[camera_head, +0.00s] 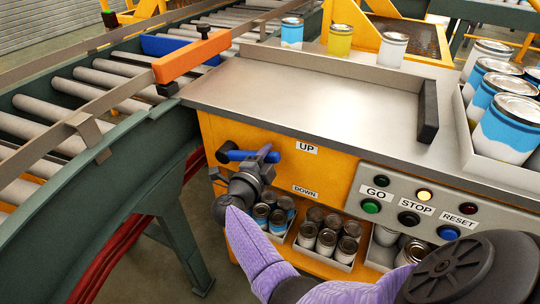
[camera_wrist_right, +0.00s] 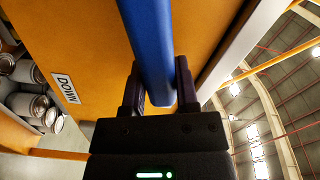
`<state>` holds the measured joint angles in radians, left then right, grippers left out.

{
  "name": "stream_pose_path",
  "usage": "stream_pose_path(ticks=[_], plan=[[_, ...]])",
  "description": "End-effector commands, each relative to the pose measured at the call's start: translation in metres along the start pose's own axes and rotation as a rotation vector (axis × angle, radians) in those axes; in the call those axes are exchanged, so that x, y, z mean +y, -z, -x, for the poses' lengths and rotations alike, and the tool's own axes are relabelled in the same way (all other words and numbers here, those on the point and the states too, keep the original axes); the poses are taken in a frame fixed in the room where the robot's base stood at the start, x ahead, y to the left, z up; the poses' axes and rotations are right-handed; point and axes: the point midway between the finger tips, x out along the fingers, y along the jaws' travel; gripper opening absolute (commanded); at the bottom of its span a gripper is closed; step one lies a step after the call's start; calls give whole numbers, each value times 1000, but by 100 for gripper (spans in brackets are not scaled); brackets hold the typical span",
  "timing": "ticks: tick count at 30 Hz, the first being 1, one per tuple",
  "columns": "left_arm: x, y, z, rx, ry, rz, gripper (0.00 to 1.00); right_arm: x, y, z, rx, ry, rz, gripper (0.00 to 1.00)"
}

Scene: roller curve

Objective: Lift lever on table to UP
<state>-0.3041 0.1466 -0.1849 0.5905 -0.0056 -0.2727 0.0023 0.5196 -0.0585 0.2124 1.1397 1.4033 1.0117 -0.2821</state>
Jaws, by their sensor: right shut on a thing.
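The blue lever (camera_head: 239,156) sticks out from the orange front panel of the table, roughly level and just left of the UP label (camera_head: 306,148). The DOWN label (camera_head: 304,191) is lower on the panel. My right gripper (camera_head: 264,156) comes from below and is shut on the lever near its free end. In the right wrist view the blue lever (camera_wrist_right: 151,45) runs between the two fingers (camera_wrist_right: 160,88), and the DOWN label (camera_wrist_right: 66,89) is to the left. The fingers hide part of the lever in the head view. My left gripper is not in view.
GO (camera_head: 371,206), STOP (camera_head: 408,218) and RESET (camera_head: 448,232) buttons are right of the lever; an amber lamp (camera_head: 424,195) is lit. Cans (camera_head: 327,242) stand in bins below. A roller conveyor (camera_head: 75,105) curves at left. The metal tabletop (camera_head: 310,100) is mostly clear.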

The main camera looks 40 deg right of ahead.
Motion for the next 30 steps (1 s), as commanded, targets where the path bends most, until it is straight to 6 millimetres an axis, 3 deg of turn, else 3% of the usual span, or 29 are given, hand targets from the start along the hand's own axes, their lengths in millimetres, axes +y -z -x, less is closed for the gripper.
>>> stream_pose_path(ticks=[1,9,29,30], plan=[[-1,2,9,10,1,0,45,-8,1,1,-3,-2,25,0],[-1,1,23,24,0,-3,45,-21,-2,1,-4,-1,146,0],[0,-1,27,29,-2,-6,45,-26,-4,1,-4,2,197,0],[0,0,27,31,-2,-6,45,-26,-4,1,-4,2,197,47]])
